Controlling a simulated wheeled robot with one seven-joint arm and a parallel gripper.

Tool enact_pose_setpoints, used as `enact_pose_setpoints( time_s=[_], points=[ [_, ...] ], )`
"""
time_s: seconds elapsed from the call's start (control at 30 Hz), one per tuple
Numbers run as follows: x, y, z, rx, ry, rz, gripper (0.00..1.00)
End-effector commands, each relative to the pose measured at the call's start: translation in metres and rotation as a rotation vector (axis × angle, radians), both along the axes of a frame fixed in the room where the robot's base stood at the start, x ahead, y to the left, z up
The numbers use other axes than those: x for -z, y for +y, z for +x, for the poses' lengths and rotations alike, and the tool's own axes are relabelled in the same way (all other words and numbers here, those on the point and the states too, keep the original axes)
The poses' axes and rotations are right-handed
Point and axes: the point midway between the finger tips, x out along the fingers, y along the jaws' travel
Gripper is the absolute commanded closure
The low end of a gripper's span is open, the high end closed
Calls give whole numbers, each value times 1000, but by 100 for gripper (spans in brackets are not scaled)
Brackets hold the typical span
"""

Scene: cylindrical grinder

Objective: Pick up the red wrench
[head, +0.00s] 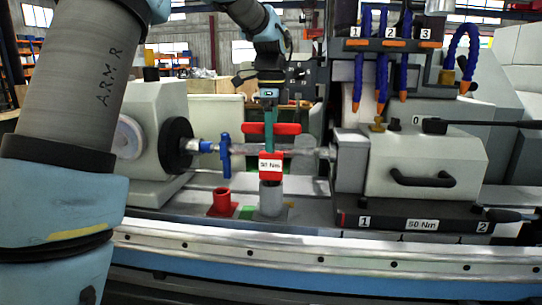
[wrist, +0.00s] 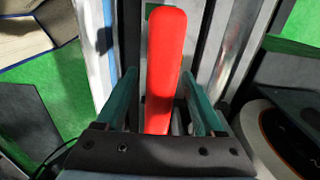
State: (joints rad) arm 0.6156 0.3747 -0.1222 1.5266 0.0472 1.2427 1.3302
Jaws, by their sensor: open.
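The red wrench (head: 288,129) stands upright, with a red crossbar at the top and a red block marked "50 Nm" lower down. Its lower end is at a grey cylindrical holder (head: 270,200) on the machine bed. My gripper (head: 268,148) points down at the crossbar, and a teal finger covers the bar's middle in the head view. In the wrist view the red wrench's bar (wrist: 165,50) runs between the two spread teal fingers of my gripper (wrist: 160,82). A gap shows beside the left finger; contact on the right cannot be told.
A blue tool (head: 225,157) hangs on the shaft to the left. An empty-looking red holder (head: 222,202) stands left of the grey one. The grinder head with blue hoses (head: 384,60) and a black-handled housing (head: 424,170) stands close on the right.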

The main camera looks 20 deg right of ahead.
Motion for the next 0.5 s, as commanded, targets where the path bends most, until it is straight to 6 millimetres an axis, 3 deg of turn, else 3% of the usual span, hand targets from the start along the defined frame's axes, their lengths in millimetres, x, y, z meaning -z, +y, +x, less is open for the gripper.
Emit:
enact_pose_setpoints(
  time_s=[0.13, 0.37, 0.5],
  points=[
    [14, 1, -1, 0, 1, 2, 30],
    [17, 0, 0, 0, -1, 0, 30],
    [17, 0, 0, 0, -1, 0, 42]
  ],
)
